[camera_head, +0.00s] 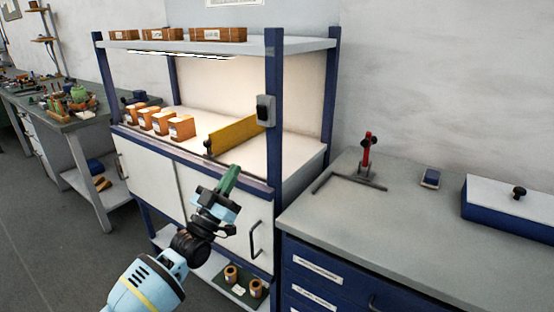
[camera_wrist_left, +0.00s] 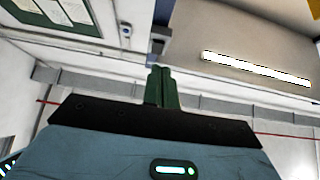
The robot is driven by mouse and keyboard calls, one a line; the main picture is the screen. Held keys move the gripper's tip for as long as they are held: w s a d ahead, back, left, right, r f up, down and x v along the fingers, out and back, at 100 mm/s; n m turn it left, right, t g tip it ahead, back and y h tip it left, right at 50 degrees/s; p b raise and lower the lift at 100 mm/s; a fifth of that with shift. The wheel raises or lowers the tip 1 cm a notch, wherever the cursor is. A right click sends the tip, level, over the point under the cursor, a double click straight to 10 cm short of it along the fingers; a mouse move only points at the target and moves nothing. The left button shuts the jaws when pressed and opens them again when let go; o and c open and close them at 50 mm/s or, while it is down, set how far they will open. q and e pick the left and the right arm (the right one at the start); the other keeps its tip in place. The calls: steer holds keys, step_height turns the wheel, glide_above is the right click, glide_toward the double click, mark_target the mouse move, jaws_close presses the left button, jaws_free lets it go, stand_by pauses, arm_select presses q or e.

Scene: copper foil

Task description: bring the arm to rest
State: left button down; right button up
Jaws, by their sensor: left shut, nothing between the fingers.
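My left arm comes in from the bottom of the head view. Its left gripper (camera_head: 230,178) has green fingers that point up and to the right, in front of the workbench's white cabinet doors. The fingers also show in the left wrist view (camera_wrist_left: 161,86), close together and empty. They appear clear of the bench edge, though the exact gap is hard to judge. My right gripper is in neither view.
The workbench (camera_head: 295,160) holds several orange-brown boxes (camera_head: 181,128) and a yellow bar (camera_head: 236,136). Its blue post (camera_head: 273,110) stands right of the gripper. A grey-topped drawer cabinet (camera_head: 400,215) is at right, with a red-handled tool (camera_head: 367,152) and blue box (camera_head: 510,211).

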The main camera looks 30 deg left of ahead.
arm_select(q)
steer(key=shift+f, duration=0.1)
